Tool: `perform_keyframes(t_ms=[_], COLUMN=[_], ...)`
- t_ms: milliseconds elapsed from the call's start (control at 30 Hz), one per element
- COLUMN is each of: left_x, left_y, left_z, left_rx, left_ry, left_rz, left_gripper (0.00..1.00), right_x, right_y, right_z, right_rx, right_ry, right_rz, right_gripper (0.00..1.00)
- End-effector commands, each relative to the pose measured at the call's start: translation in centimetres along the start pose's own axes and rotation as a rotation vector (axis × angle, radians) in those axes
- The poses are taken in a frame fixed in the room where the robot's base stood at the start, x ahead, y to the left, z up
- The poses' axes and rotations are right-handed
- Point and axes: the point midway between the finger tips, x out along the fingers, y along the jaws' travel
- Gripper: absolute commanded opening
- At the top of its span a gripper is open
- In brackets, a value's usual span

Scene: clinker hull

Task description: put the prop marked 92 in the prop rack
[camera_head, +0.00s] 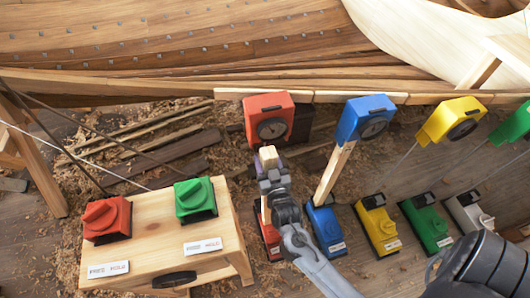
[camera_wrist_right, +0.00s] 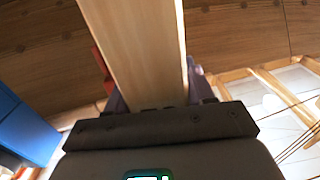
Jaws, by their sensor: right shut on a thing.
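My right gripper (camera_head: 270,172) is shut on a pale wooden prop (camera_head: 268,153) between a red head unit (camera_head: 267,120) above and a red base unit (camera_head: 270,238) below. The gripper and arm hide most of this prop. In the right wrist view the prop (camera_wrist_right: 140,45) runs up between the fingers of the gripper (camera_wrist_right: 150,98). I cannot tell whether its ends touch the red units. A second wooden prop (camera_head: 334,172) leans between a blue head (camera_head: 366,119) and a blue base (camera_head: 326,230). No number 92 is readable. I cannot make out a prop rack. My left gripper is out of view.
A wooden bench (camera_head: 160,239) with a red knob (camera_head: 107,219), a green knob (camera_head: 195,199) and labels stands at the left. Yellow (camera_head: 377,224), green (camera_head: 426,221) and grey (camera_head: 467,212) bases stand at the right. The planked hull (camera_head: 180,40) spans the back. Shavings and offcuts litter the floor.

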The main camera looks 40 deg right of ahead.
Motion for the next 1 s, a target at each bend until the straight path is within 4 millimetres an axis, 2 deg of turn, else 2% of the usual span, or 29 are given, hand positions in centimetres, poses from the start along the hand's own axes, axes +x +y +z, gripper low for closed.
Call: perform_keyframes(t_ms=[33, 1000], left_x=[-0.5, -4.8], left_y=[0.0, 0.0], left_z=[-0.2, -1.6], left_rx=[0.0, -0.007], left_ry=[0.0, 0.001], left_rz=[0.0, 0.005], left_gripper=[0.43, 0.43], right_x=[-0.5, -9.2], right_y=[0.0, -0.1], right_z=[-0.4, -0.3], right_rx=[0.001, 0.002], right_ry=[0.003, 0.001], right_rz=[-0.001, 0.001], right_gripper=[0.0, 0.0])
